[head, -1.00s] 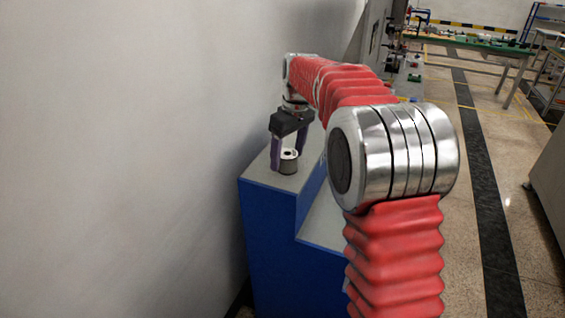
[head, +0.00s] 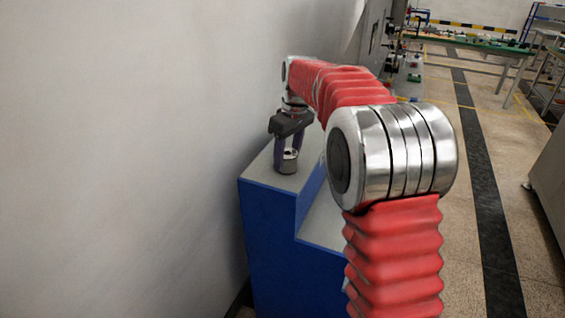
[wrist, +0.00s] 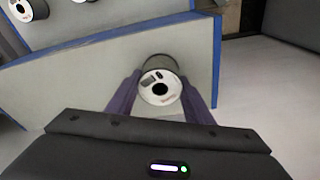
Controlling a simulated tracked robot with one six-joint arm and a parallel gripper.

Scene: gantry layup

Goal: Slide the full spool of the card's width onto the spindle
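A spool (head: 289,166) stands upright on the grey top of a blue stepped stand. In the wrist view the spool (wrist: 161,93) shows a white label face with a dark central hole and a darker body behind. My gripper (head: 290,160) points down over the stand, its two purple fingers on either side of the spool. In the wrist view my gripper's fingertips (wrist: 161,82) lie against the spool's sides with no clear gap, so it looks shut on it. The spool still appears to rest on the stand. I cannot make out the spindle or the card.
The blue stand (head: 268,225) is close to the pale wall (head: 120,150) on the left. More spools (wrist: 28,10) show at the upper left of the wrist view, on another level.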

